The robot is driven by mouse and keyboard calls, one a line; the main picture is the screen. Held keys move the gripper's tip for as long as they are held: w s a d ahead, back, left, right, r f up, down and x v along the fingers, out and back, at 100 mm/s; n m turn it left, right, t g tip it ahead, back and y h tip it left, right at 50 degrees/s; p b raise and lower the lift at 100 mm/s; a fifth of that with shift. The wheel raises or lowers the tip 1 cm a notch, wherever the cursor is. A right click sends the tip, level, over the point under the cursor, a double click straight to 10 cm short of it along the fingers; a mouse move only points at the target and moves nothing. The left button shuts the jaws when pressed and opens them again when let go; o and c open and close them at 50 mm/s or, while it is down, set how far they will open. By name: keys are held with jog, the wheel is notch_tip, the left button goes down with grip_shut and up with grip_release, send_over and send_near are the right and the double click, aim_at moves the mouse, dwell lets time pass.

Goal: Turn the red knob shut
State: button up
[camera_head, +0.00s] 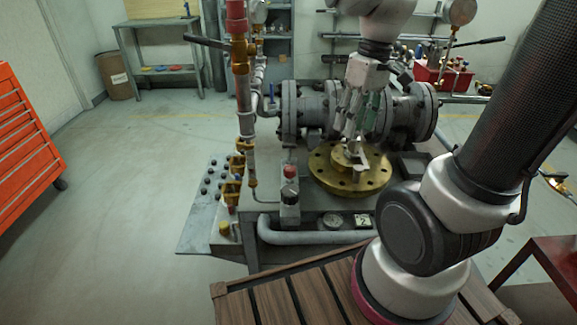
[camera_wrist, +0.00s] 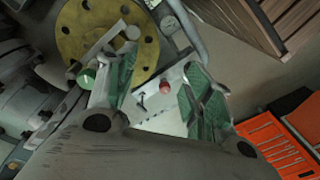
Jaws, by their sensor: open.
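The small red knob (camera_head: 290,171) sits on a grey block at the front edge of the steel bench, left of the brass flange (camera_head: 335,181). In the wrist view the red knob (camera_wrist: 165,86) shows between the two fingers, past their tips. My gripper (camera_head: 354,138) is open and empty, above the brass flange and to the right of the red knob, apart from it. In the wrist view, my gripper (camera_wrist: 158,82) has its green-padded fingers spread wide. The brass flange (camera_wrist: 78,30) shows at upper left there. The knob's turn position is too small to tell.
A vertical pipe (camera_head: 237,90) with red and yellow fittings stands left of the knob. A large grey valve body (camera_head: 313,110) lies behind the flange. A gauge (camera_head: 333,220) is low on the bench front. A slatted wooden surface (camera_head: 280,300) is nearest. Open floor lies left.

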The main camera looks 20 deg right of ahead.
jog(key=w+a+f+n+g+y, duration=0.1)
jog(key=w+a+f+n+g, duration=0.1)
jog(key=w+a+f+n, duration=0.35)
jog(key=n+y, duration=0.2)
jog(key=n, duration=1.2)
send_near(290, 168)
jog(key=f, duration=0.2)
jog(key=x, duration=0.7)
jog(key=shift+s+a+f, duration=0.1)
jog(key=shift+a+f, duration=0.05)
jog(key=shift+a, duration=0.2)
jog(key=shift+c, duration=0.3)
jog(key=c, duration=0.9)
